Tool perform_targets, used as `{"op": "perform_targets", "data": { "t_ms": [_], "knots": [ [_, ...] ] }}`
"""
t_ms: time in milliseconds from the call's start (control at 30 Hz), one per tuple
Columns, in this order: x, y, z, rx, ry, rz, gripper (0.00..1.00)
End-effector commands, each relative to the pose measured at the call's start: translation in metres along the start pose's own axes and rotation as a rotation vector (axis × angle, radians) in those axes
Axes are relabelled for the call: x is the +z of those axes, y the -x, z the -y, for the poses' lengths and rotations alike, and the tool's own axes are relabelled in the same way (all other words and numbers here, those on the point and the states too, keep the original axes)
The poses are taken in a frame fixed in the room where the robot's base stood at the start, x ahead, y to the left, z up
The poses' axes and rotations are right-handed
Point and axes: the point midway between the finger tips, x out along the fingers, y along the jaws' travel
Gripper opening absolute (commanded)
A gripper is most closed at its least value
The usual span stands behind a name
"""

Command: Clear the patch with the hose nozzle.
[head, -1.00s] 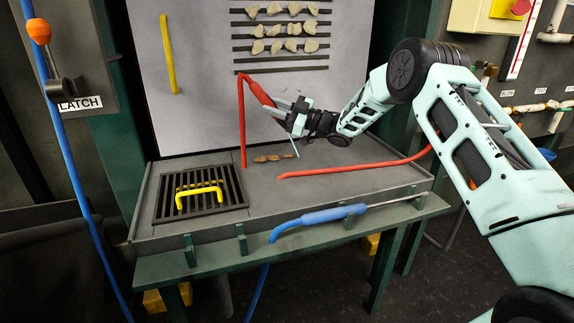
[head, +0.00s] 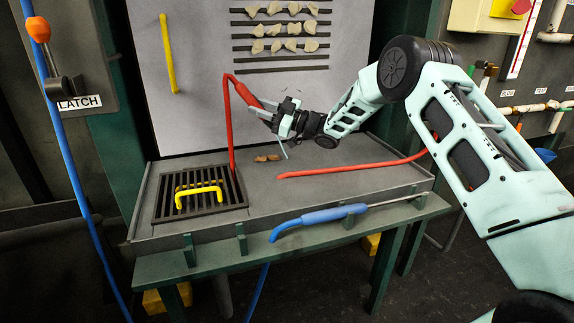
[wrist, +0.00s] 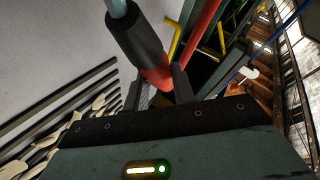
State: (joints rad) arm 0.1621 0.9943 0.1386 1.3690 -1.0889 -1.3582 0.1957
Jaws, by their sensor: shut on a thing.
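My gripper (head: 280,118) is shut on the red hose nozzle (head: 245,95) above the bench. In the wrist view the nozzle's red body (wrist: 158,74) sits between the fingers, with a black sleeve and a pale tube beyond it. The red hose (head: 231,130) bends over at the nozzle's left end and hangs down to the grate. A thin pale line slants down from the gripper; I cannot tell whether it is the nozzle tip or water. The patch (head: 267,158) is a couple of small brown lumps on the grey bench top, below the gripper.
A grate (head: 213,207) with a yellow handle (head: 199,195) lies at the bench's left. Another red hose length (head: 335,171) lies on the right. A blue-handled tool (head: 318,216) rests along the front edge. Pale lumps (head: 290,45) sit on the slotted back panel.

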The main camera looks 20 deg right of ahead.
Motion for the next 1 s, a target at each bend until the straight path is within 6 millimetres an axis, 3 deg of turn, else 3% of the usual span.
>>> {"op": "perform_targets", "data": {
  "t_ms": [1000],
  "knots": [
    [-0.001,-0.036,0.026,-0.001,0.001,-0.001,0.0]
  ]
}}
